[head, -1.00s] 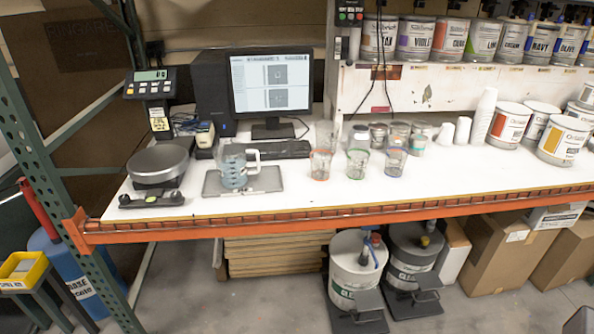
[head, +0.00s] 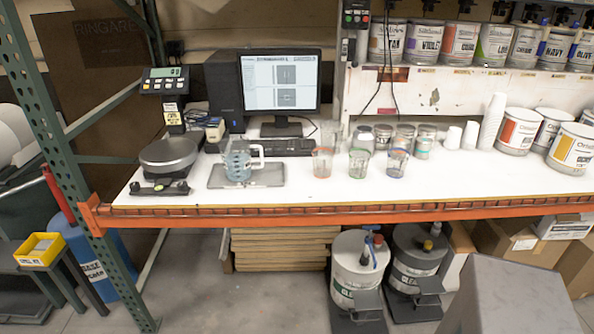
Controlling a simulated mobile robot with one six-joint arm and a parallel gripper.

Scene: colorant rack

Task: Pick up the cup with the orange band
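Three small clear cups stand in a row on the white bench top (head: 450,185). The cup with the orange band (head: 322,163) is the leftmost. A cup with a green band (head: 359,163) stands to its right, and one with a blue band (head: 397,162) is farther right. All three are upright and apart from each other. My gripper is not visible in the head view.
A glass pitcher (head: 238,163) stands on a grey tray (head: 268,178) left of the cups. A scale (head: 168,153), a monitor (head: 279,83) and a keyboard (head: 283,147) are farther left or behind. Several jars and paint cans stand behind and right. An orange beam (head: 300,217) edges the bench.

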